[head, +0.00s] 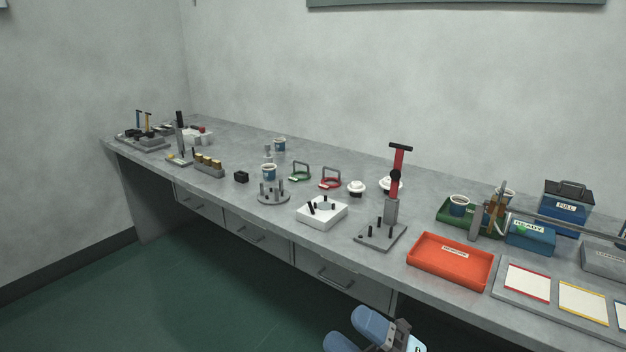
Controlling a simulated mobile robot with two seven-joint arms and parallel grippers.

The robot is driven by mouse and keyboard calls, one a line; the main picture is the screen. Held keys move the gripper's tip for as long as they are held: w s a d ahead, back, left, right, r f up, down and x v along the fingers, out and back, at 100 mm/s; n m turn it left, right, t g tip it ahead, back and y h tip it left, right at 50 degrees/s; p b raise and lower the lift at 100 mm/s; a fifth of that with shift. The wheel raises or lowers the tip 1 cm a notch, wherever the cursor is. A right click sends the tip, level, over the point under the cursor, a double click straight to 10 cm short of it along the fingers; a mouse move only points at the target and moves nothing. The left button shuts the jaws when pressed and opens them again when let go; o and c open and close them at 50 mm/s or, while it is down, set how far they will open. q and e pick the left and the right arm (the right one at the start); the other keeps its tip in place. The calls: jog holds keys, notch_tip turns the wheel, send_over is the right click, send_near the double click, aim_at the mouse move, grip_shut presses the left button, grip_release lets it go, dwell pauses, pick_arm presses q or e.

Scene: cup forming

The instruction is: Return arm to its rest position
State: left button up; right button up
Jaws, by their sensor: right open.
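My right gripper (402,333) shows at the bottom edge, right of centre, with blue and dark parts partly cut off by the frame. It is open, in front of and below the bench edge, apart from everything on the bench. No object shows in it. My left arm and gripper are not in view.
A long grey bench (330,254) with drawers runs along the wall. It bears a red-handled press (394,200), a white block (321,212), an orange tray (451,262), a green tray (447,217), several cups (269,172) and blue boxes (566,207). The green floor (200,300) at left is clear.

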jog(key=s+d+f+m+t+h, duration=0.1)
jog(key=s+d+f+m+h, duration=0.25)
jog(key=f+m+h, duration=0.4)
jog(key=s+d+f+m+h, duration=0.3)
jog(key=d+f+m+h, duration=0.1)
jog(key=f+m, duration=0.5)
jog(key=s+d+f+m+t+h, duration=0.1)
jog(key=s+d+f+m+h, duration=0.25)
jog(key=f+m+h, duration=0.5)
pick_arm(q)
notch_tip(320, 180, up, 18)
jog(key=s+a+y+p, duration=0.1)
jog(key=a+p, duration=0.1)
jog(key=p, duration=2.7)
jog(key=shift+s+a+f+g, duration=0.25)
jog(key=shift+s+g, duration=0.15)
pick_arm(e)
jog(key=s+d+r+y, duration=0.1)
jog(key=r, duration=0.8)
jog(key=d+r+m+g, duration=0.1)
jog(key=d+r, duration=0.1)
jog(key=r, duration=0.8)
jog(key=shift+s+m+y, duration=0.3)
jog(key=shift+s+y, duration=0.05)
jog(key=shift+y, duration=0.05)
jog(key=shift+d, duration=0.1)
